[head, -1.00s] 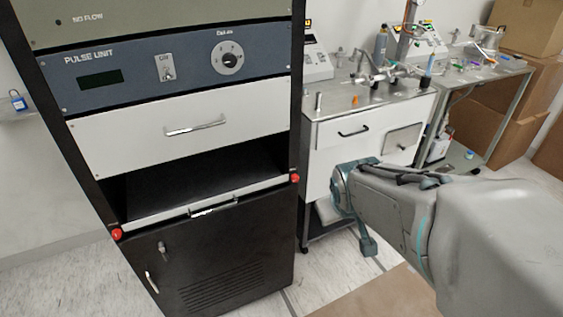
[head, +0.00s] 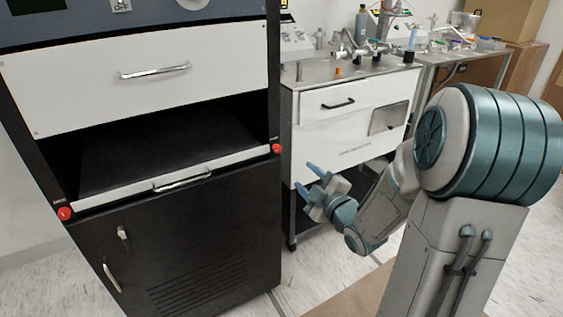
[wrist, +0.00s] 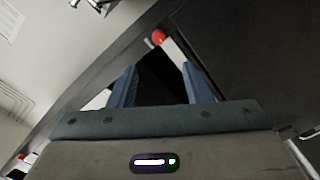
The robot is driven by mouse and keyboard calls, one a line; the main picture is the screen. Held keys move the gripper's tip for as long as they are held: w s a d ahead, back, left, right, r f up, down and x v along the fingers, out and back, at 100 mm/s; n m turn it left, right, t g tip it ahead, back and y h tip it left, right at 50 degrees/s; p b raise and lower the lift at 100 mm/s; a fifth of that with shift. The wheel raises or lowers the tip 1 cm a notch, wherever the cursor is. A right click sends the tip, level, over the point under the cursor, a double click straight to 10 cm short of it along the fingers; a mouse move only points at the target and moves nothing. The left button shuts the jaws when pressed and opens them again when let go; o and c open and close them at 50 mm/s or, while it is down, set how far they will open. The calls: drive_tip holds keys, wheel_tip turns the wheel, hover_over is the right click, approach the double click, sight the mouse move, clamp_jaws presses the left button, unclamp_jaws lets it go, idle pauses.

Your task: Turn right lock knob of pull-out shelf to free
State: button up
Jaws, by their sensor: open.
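The pull-out shelf (head: 170,178) sits in the black rack, its white front edge carrying a silver handle (head: 182,181). The right lock knob (head: 276,148) is a small red knob at the shelf's right end; it also shows in the wrist view (wrist: 158,37), beyond the fingertips. The left lock knob (head: 65,213) is red too, at the opposite end. My gripper (head: 310,177) is open and empty, to the right of and a little below the right knob, apart from it. Its two blue fingers show in the wrist view (wrist: 160,84). The knob's turn position is too small to tell.
A white drawer (head: 140,85) is above the shelf opening, and a black cabinet door (head: 180,250) is below it. A white cart (head: 350,115) with lab equipment stands close to the right of the rack, behind my arm.

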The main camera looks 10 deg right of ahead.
sight(279, 150)
drive_tip(key=b+x, duration=0.1)
drive_tip(key=x, duration=1.2)
drive_tip(key=shift+w+a+r, duration=0.1)
drive_tip(key=shift+w, duration=0.3)
drive_tip(key=shift+c, duration=0.4)
clamp_jaws()
